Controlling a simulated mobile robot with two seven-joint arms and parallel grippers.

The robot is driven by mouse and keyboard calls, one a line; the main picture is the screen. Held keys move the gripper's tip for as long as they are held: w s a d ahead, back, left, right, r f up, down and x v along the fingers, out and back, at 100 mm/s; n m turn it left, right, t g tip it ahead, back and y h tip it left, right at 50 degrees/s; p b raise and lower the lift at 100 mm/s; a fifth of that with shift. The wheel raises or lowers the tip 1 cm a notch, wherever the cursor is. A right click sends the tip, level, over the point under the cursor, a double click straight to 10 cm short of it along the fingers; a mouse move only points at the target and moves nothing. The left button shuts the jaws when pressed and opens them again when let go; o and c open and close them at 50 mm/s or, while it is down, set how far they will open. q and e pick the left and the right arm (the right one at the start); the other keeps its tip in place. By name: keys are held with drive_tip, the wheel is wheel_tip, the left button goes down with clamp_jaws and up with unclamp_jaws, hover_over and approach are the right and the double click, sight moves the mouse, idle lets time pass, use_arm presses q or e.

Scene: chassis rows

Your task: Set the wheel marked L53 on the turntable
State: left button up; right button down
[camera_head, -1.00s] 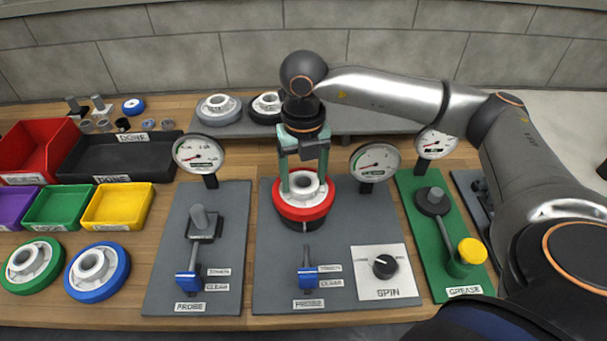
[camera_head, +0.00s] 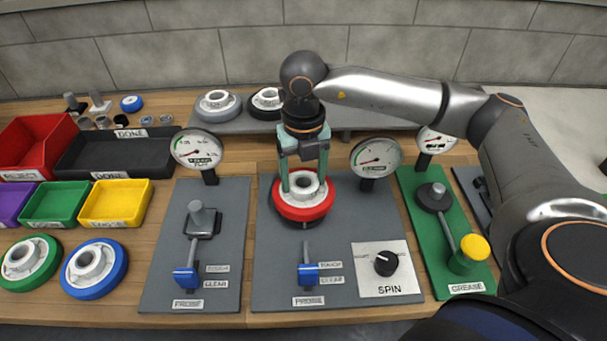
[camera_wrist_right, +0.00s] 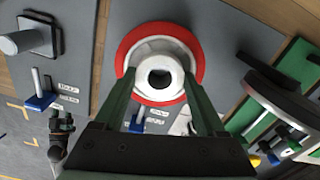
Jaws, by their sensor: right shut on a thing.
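A wheel with a red rim and pale hub (camera_head: 303,208) is over the turntable, a dark round plate (camera_head: 304,224), on the middle grey panel. The plate's dark edge shows below the red rim; I cannot tell whether the wheel rests on it or hangs just above. My right gripper (camera_head: 304,183) points down, its green fingers shut on the hub. The right wrist view shows the red wheel (camera_wrist_right: 197,50) level between the fingers of my right gripper (camera_wrist_right: 160,82). No L53 mark is readable on it. My left gripper is out of view.
Green (camera_head: 30,260) and blue (camera_head: 95,270) wheels lie at the left front. Two more wheels stand on the back shelf (camera_head: 222,128). Dial gauges (camera_head: 376,158), a blue probe lever (camera_head: 307,274), the SPIN knob (camera_head: 385,263) and a green grease station (camera_head: 440,225) surround the turntable.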

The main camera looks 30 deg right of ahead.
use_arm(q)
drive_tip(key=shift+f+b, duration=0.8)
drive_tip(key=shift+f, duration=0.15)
use_arm(e)
drive_tip(key=shift+f, duration=1.1)
unclamp_jaws()
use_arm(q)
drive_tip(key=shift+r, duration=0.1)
use_arm(e)
drive_tip(key=shift+r, duration=0.1)
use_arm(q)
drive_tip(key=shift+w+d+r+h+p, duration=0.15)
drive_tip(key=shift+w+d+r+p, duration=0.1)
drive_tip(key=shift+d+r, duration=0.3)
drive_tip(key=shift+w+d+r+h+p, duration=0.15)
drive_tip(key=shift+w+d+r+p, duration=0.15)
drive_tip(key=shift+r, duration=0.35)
use_arm(e)
wheel_tip(320, 180, up, 12)
drive_tip(key=shift+r, duration=0.2)
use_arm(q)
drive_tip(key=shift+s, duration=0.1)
